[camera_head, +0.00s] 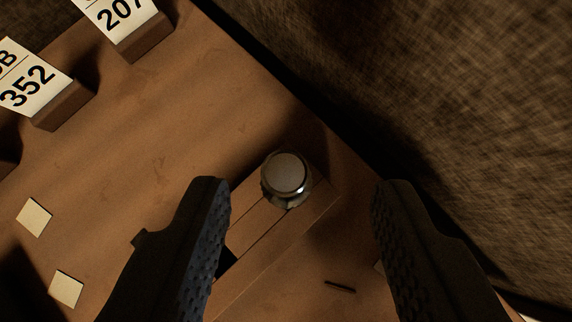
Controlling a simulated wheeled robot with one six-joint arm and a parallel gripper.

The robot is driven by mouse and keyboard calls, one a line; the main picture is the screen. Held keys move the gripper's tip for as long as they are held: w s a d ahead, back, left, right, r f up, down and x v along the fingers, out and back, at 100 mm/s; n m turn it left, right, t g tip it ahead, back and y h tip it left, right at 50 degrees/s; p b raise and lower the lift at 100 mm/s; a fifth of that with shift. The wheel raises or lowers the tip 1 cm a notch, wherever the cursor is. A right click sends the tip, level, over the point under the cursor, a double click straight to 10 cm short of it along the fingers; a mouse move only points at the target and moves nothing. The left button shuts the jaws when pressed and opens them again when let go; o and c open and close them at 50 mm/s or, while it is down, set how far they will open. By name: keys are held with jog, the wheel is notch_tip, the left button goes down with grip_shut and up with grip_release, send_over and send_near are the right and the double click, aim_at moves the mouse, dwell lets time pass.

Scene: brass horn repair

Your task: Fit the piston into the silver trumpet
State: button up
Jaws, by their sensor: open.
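A small round metal cap (286,174), silver and seen from above, stands at the far end of a wooden block (262,236); it may be the top of the piston, but its body below is hidden. My gripper (302,190) is open, with one dark ribbed finger on each side of the cap. Neither finger touches it; the left finger is nearer to it than the right. The gap between the fingers is empty at the tips. The silver trumpet is not in view.
Wooden blocks with number cards, "352" (30,86) and "207" (122,18), stand at the upper left. Two pale square tags (34,217) lie on the brown wooden table (170,130). A thin dark piece (340,286) lies near the right finger. The table edge runs diagonally at right.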

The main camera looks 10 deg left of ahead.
aim_at(285, 192)
jog(key=x, duration=0.4)
jog(key=shift+w+a+f, duration=0.15)
jog(key=shift+a+f, duration=0.15)
jog(key=shift+f, duration=0.1)
grip_shut()
